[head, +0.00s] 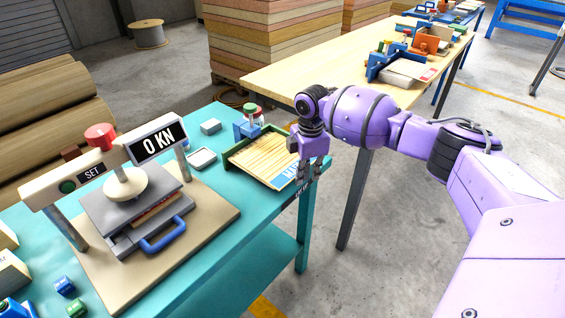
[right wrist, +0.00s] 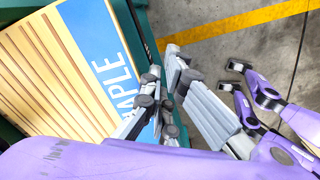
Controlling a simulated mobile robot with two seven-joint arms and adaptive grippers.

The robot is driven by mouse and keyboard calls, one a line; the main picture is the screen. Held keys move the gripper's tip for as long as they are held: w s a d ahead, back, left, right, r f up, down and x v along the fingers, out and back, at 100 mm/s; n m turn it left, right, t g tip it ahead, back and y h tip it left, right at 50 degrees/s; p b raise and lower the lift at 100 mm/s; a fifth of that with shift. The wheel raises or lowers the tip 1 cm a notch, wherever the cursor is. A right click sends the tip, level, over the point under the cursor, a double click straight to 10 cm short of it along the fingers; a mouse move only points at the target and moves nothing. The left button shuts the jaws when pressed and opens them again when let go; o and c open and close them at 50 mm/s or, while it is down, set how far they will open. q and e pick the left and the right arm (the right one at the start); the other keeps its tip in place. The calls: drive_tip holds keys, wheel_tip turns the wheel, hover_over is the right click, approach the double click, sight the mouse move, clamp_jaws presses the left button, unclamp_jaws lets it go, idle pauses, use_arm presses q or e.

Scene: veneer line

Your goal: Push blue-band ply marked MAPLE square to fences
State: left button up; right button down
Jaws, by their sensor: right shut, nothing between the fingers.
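The pale, striped ply (head: 262,153) with a blue band lies in a green-edged tray at the right end of the teal bench. My right gripper (head: 311,178) is shut and empty, pointing down at the ply's blue-band end. In the wrist view its fingers (right wrist: 166,88) are beside that band. My left gripper is not in view.
A press (head: 130,195) reading "0 KN" stands on the bench left of the tray. A small white dish (head: 202,158) and a grey block (head: 211,127) lie between them. A wooden table (head: 290,75) is behind. Bare floor lies right of the bench.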

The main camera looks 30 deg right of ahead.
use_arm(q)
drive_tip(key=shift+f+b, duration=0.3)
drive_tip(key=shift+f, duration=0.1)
use_arm(e)
drive_tip(key=shift+w+a, duration=0.35)
drive_tip(key=shift+w, duration=0.35)
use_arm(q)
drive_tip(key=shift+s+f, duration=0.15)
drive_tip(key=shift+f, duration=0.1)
use_arm(e)
drive_tip(key=shift+w+a, duration=0.1)
drive_tip(key=shift+w, duration=0.3)
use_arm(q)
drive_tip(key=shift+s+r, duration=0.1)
use_arm(e)
drive_tip(key=shift+s, duration=0.1)
drive_tip(key=shift+s+r, duration=0.1)
drive_tip(key=shift+s, duration=0.05)
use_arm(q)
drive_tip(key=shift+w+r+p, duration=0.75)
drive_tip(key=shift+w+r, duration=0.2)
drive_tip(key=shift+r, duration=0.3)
use_arm(e)
drive_tip(key=shift+s+d, duration=0.25)
drive_tip(key=shift+s, duration=0.2)
drive_tip(key=shift+s+d, duration=0.2)
drive_tip(key=shift+s, duration=0.25)
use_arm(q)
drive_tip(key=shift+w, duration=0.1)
